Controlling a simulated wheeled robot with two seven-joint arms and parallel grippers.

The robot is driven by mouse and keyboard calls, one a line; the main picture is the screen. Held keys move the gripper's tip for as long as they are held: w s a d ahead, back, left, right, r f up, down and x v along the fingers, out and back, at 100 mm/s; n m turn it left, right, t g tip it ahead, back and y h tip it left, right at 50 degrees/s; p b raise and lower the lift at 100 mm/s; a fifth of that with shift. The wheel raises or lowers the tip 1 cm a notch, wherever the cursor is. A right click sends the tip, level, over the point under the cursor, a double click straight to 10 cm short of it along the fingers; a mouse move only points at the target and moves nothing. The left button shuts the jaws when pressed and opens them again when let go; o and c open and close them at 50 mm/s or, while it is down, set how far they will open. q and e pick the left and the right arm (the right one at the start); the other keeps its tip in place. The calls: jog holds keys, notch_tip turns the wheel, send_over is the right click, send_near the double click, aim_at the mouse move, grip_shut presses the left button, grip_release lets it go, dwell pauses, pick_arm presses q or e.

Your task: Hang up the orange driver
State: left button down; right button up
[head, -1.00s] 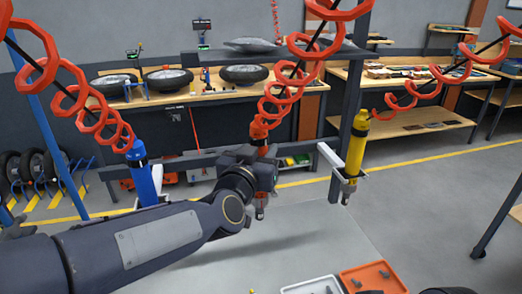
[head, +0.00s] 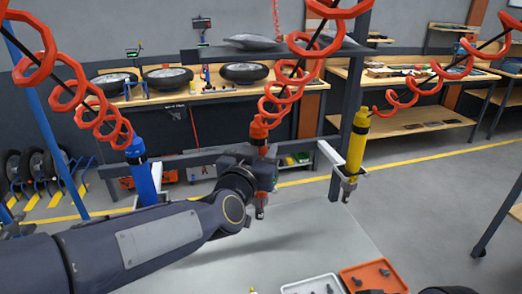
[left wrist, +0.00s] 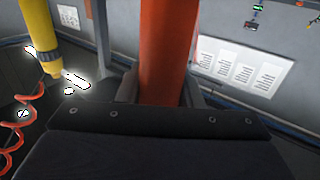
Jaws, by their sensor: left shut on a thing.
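The orange driver (head: 259,131) hangs upright on a red coiled hose, between the blue driver (head: 142,179) and the yellow driver (head: 357,143). My left gripper (head: 262,176) is shut around its body. The gripper hides the middle of the driver; its orange top shows above and its tip below. In the left wrist view the orange driver (left wrist: 168,48) rises upright between the gripper's fingers (left wrist: 162,95). The head view does not show clearly whether the driver touches a holder. My right gripper is not in view.
A dark rack bar (head: 205,158) runs behind the orange driver. A white holder (head: 329,154) sits by the yellow driver. Below are an orange tray (head: 362,271) and a white tray (head: 300,288) with small parts. Red hoses hang overhead. A workbench with wheels stands behind.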

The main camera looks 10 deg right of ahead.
pick_arm(q)
jog(key=c, duration=0.9)
grip_release()
jog(key=shift+f, duration=0.25)
jog(key=b+v, duration=0.1)
jog(key=v, duration=0.7)
jog(key=shift+r, duration=0.2)
